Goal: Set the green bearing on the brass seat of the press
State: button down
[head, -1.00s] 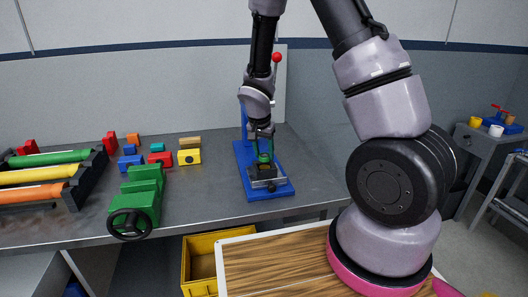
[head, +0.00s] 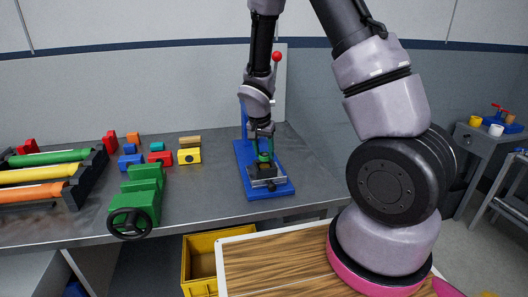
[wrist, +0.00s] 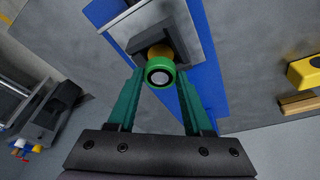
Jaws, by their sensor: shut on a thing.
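The green bearing (wrist: 160,72) is a short ring with a pale centre, held between the fingertips of my gripper (wrist: 158,80). In the head view my gripper (head: 264,150) points down over the blue press (head: 271,193), and the bearing between its fingers is small there. In the wrist view the brass seat (wrist: 159,52) shows as a yellow edge just behind the bearing, on a dark block (wrist: 181,37). The bearing overlaps the seat in that view and hides most of it. I cannot tell whether they touch.
The press has a red-knobbed lever (head: 277,57). Left of it on the grey bench (head: 222,205) are a yellow block (head: 189,156), several small coloured blocks, a green vise-like piece (head: 140,195) and a rack of coloured rollers (head: 55,172). A yellow bin (head: 200,262) is below.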

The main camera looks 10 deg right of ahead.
jog(key=shift+f, duration=0.15)
jog(key=shift+f, duration=1.1)
grip_release()
jog(key=shift+r, duration=4.05)
jog(key=shift+r, duration=0.1)
